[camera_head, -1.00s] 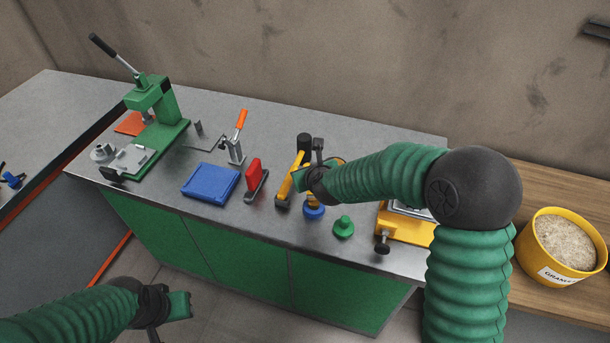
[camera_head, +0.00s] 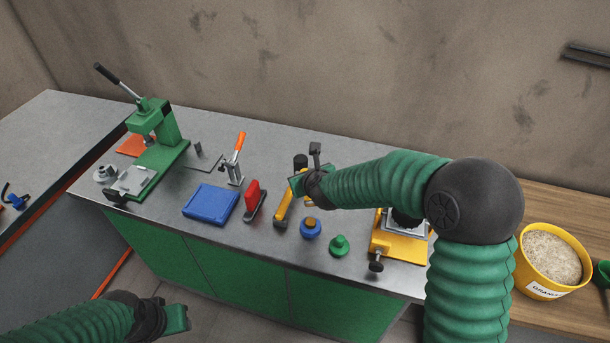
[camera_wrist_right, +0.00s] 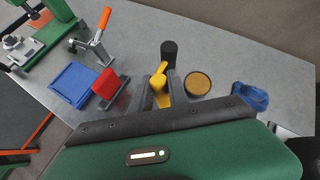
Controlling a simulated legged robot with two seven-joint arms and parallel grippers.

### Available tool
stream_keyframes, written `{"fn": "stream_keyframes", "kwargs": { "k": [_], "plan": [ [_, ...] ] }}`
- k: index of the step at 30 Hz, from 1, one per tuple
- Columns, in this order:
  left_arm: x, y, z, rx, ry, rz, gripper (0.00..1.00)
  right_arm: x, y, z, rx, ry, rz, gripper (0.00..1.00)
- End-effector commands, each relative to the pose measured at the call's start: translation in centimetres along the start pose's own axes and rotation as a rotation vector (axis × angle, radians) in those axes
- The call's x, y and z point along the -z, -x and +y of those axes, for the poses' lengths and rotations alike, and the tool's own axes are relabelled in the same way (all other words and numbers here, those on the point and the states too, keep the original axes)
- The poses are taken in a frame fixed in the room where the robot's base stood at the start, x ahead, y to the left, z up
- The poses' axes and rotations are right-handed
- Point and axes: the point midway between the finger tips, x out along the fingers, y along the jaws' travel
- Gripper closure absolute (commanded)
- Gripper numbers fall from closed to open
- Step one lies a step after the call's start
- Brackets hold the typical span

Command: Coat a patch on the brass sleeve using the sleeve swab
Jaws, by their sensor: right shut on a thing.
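My right gripper (camera_head: 311,186) is shut on a yellow-handled tool, apparently the sleeve swab. In the right wrist view the fingers (camera_wrist_right: 159,97) close on its rounded yellow handle (camera_wrist_right: 159,83); its lower end is hidden. In the head view, a blue piece with a brass-brown top (camera_head: 311,228) stands on the bench just in front of and below this gripper. I cannot tell whether that top is the brass sleeve. My left gripper (camera_head: 180,317) hangs empty at the lower left, off the bench; its jaw opening is unclear.
A yellow bar (camera_head: 284,207) and a black cylinder (camera_wrist_right: 168,50) are close by the gripper. A red piece (camera_head: 252,196), blue tray (camera_head: 211,204), green knob (camera_head: 339,243) and green press (camera_head: 157,140) share the bench.

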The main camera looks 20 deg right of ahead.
Motion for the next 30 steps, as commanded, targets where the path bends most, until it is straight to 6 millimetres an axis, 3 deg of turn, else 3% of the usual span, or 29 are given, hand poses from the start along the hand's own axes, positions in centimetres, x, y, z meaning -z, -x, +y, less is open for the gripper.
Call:
{"fn": "stream_keyframes", "kwargs": {
  "k": [7, 15, 30],
  "plan": [
    [0.0, 0.0, 0.0, 0.0, 0.0, 0.0, 0.64, -0.1, 0.1, 0.0, 0.0, 0.001, -0.001, 1.0],
    [0.5, 2.0, 0.0, 0.0, 0.0, 0.0, 0.64, -2.4, 1.9, -0.4, 0.001, 0.001, -0.002, 1.0],
    [0.4, 1.9, 0.0, 0.0, 0.0, 0.0, 0.64, -2.2, 1.8, -0.4, 0.001, 0.001, -0.001, 1.0]
  ]
}}
